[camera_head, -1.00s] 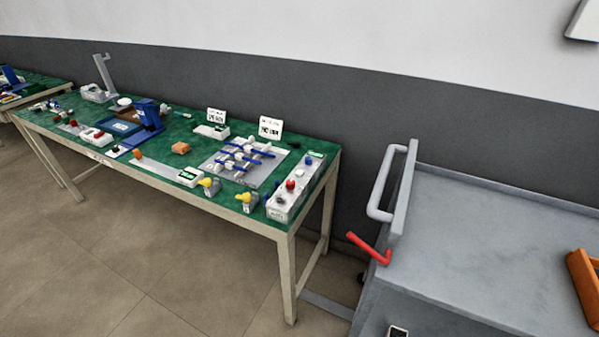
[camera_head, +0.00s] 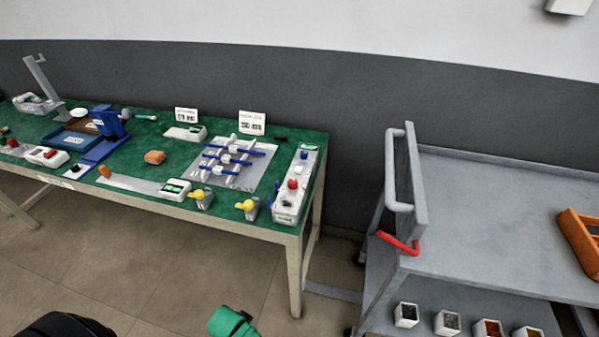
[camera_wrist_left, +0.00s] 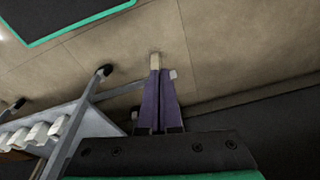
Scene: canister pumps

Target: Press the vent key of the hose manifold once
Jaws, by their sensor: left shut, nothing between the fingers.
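On the right part of the green table stands a grey plate (camera_head: 262,178) carrying white fittings and several blue bars (camera_head: 221,171), with a white sign (camera_head: 252,122) behind it. To its right, along the table's end, is a long pale control box (camera_head: 287,216) with a red knob (camera_head: 293,184), a dark spot and a small green display. I cannot tell which of these is the hose manifold, and no vent key can be made out. My left gripper (camera_wrist_left: 158,74) has purple fingers, shut and empty over the floor, well away from the table. My right gripper is not in view.
Two yellow-topped grey valves (camera_head: 248,207) (camera_head: 202,198) stand at the table's front edge. A grey cart (camera_head: 480,215) with a red lever (camera_head: 400,243) is to the right, with small bins on its lower shelf. Open floor (camera_head: 160,270) lies before the table.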

